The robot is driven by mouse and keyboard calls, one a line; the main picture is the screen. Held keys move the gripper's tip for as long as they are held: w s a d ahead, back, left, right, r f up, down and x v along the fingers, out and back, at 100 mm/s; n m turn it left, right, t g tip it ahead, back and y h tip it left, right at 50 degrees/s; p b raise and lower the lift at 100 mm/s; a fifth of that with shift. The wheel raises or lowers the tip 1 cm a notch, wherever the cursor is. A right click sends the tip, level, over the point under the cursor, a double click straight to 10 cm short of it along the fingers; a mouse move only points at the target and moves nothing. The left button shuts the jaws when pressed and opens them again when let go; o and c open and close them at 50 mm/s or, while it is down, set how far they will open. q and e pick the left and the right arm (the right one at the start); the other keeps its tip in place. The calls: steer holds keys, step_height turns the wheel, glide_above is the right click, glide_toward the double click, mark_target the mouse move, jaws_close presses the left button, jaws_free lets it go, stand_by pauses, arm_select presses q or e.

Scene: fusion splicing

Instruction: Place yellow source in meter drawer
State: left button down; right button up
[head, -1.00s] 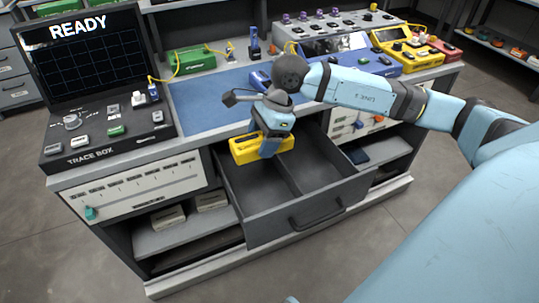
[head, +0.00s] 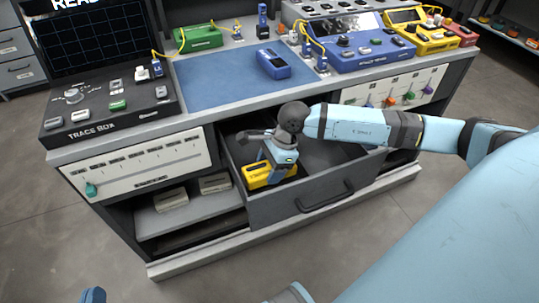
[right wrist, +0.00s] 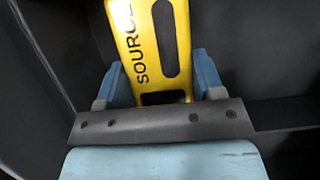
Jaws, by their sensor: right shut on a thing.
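The yellow source (head: 258,177) is inside the open meter drawer (head: 275,208), in its left part close to the front. My right gripper (head: 276,163) reaches down into the drawer and is shut on the source. In the right wrist view, the yellow source (right wrist: 155,45) with "SOURCE" lettering sits between the two blue fingers (right wrist: 160,85), with dark drawer walls around it. I cannot tell whether the source touches the drawer floor. Only a blue tip of my left gripper (head: 92,295) shows at the bottom edge; its jaws are not clear.
The bench above holds the trace box (head: 110,110), a blue mat (head: 215,85) with a blue handheld device (head: 273,64), a green box (head: 200,37), and blue and yellow instruments at the right. An open shelf (head: 190,215) lies left of the drawer.

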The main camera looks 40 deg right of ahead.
step_height(320, 180, down, 3)
steer(key=shift+r, duration=0.1)
arm_select(q)
steer(key=shift+d+r+t+h, duration=0.25)
steer(key=shift+r+t+h, duration=0.05)
steer(key=shift+r, duration=0.4)
arm_select(e)
steer(key=o, duration=1.1)
arm_select(q)
steer(key=shift+r, duration=0.1)
arm_select(e)
steer(key=shift+d+r, duration=0.15)
steer(key=shift+r, duration=0.2)
steer(key=p+v, duration=0.2)
steer(key=v, duration=0.8)
steer(key=shift+d+r, duration=0.15)
steer(key=shift+r, duration=0.05)
arm_select(q)
step_height(320, 180, down, 6)
steer(key=s+a+g+y, duration=0.1)
steer(key=a+g+y, duration=0.1)
steer(key=shift+a+g, duration=0.15)
steer(key=shift+g, duration=0.25)
arm_select(e)
steer(key=shift+s+d+r, duration=0.1)
steer(key=shift+d+r, duration=0.05)
steer(key=shift+r, duration=0.25)
